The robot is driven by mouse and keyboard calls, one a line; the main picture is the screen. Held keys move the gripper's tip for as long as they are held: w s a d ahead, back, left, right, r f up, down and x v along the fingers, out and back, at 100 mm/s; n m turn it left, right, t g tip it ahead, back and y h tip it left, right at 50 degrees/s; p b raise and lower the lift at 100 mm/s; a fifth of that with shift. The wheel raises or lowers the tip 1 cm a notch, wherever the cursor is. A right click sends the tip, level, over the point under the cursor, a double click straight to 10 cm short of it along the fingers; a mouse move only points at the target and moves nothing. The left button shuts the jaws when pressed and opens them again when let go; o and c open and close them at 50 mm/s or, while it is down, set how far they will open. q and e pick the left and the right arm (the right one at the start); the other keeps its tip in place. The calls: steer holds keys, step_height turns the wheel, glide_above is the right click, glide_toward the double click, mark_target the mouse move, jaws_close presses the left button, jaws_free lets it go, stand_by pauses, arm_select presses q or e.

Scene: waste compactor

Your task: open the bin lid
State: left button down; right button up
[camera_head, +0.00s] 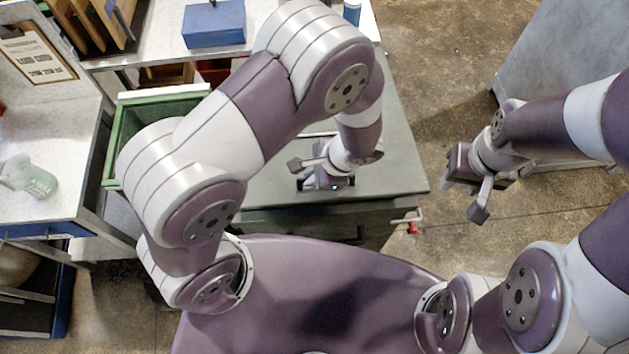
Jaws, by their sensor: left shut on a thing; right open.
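The bin lid (398,165) is a flat grey-green panel in the middle of the head view. It looks closed, lying flat over the bin body (335,222). My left gripper (325,184) reaches down onto the lid near its front edge. It is shut on a part of the lid, probably a handle, which the gripper itself hides. My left arm covers much of the lid's left and far part. My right gripper (462,182) is open and empty, over the floor to the right of the lid.
A red-tipped lever (411,227) sticks out at the bin's front right. A green open-topped container (118,130) stands left of the lid. A blue box (214,26) sits on the back counter. A grey cabinet (565,55) stands at the right. Floor is clear between lid and cabinet.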

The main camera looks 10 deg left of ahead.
arm_select(q)
steer(key=w+a+r+p, duration=0.1)
steer(key=w+r+p, duration=0.3)
steer(key=r, duration=0.7)
steer(key=w+a+r+p, duration=0.2)
steer(key=w+r+p, duration=0.1)
steer(key=w+r, duration=0.4)
step_height(320, 180, up, 4)
steer(key=shift+w+a+f+p, duration=0.15)
steer(key=shift+a+p, duration=0.15)
steer(key=shift+p, duration=0.1)
arm_select(e)
step_height(320, 180, up, 10)
steer(key=shift+s, duration=0.45)
steer(key=shift+d, duration=0.1)
arm_select(q)
steer(key=c, duration=1.2)
jaws_free()
steer(key=shift+w+f, duration=0.1)
steer(key=shift+o, duration=0.4)
steer(key=shift+w+a+f, duration=0.2)
steer(key=shift+w+a, duration=0.1)
steer(key=shift+w, duration=0.35)
steer(key=shift+s+d+r, duration=0.1)
steer(key=shift+s+r, duration=0.05)
steer(key=shift+s, duration=0.2)
arm_select(e)
steer(key=shift+w+a, duration=0.2)
steer(key=shift+w, duration=0.3)
